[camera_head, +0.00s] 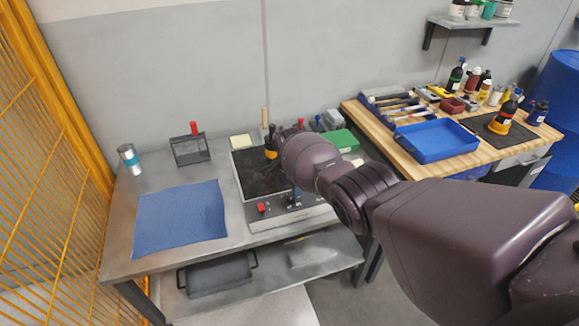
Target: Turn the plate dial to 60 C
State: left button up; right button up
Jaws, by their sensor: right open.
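The hot plate (245,176) has a dark square top in a grey housing and sits on the right part of the metal bench. Its front panel (318,217) carries a red control (263,208) at the left. My right arm comes in from the right and reaches over the plate's right side. My right gripper (291,193) is open, pointing down near the panel's upper edge. It is small, dark and partly hidden by my wrist. The dial and its scale cannot be made out, nor whether the fingers touch it. My left gripper is not in view.
A green box (341,141) stands behind my wrist. A wooden bench (455,149) with a blue tray (436,141) is at right. A yellow fence (45,150) borders the left.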

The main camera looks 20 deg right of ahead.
aim_at(290, 196)
notch_tip(290, 196, up, 4)
jog(key=shift+p, duration=0.75)
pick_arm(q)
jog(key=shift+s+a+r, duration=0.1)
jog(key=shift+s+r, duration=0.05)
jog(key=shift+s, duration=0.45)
pick_arm(e)
jog(key=shift+w+r, duration=0.1)
jog(key=shift+r, duration=1.25)
